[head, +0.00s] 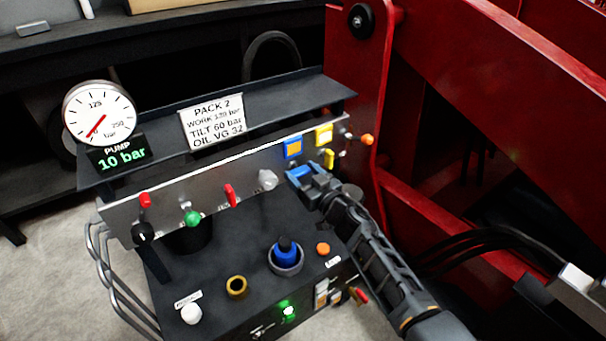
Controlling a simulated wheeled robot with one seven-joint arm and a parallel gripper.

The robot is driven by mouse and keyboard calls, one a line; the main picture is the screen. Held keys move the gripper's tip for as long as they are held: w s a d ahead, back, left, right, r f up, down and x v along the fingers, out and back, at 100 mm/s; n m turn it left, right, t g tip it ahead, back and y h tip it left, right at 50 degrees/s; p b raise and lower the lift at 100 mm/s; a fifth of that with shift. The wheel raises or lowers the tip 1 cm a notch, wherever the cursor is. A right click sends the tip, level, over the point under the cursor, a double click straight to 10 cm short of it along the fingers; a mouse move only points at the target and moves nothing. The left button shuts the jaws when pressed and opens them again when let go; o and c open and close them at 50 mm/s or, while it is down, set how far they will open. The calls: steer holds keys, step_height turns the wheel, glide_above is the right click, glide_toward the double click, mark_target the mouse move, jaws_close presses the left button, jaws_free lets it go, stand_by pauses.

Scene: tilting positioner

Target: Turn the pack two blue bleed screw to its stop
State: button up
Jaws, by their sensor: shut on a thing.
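My gripper (312,181) is at the silver front panel of pack two, reaching in from the lower right. It is shut on a blue part, the blue bleed screw (299,171), just below a blue square fitting (293,148). The jaws cover most of the screw, so its turn angle and thread are hidden. The pack's sign (211,120) reads PACK 2. The pump gauge (100,112) has its red needle low, and the display under it reads 10 bar.
A yellow square (323,134), a yellow part (329,157) and an orange knob (367,139) sit close to the right. A clear knob (267,179), red levers (230,194) and a green knob (192,217) lie left. A blue cap (286,250) stands below. Red steel framing (440,215) bounds the right.

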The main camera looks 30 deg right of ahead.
steer(key=shift+n, duration=0.4)
steer(key=n, duration=0.3)
steer(key=shift+a+n, duration=0.15)
steer(key=shift+n, duration=0.15)
steer(key=n, duration=0.4)
steer(key=shift+f+n, duration=0.1)
steer(key=shift+n, duration=0.2)
steer(key=n, duration=0.2)
steer(key=n+b, duration=0.1)
steer(key=n, duration=0.1)
steer(key=shift+a+f+n, duration=0.15)
steer(key=shift+n, duration=0.15)
steer(key=n+b, duration=0.1)
steer(key=n, duration=0.3)
steer(key=shift+n, duration=0.3)
steer(key=o, duration=1)
steer(key=shift+c, duration=0.2)
steer(key=s+p, duration=0.2)
steer(key=s, duration=0.5)
steer(key=shift+s, duration=0.4)
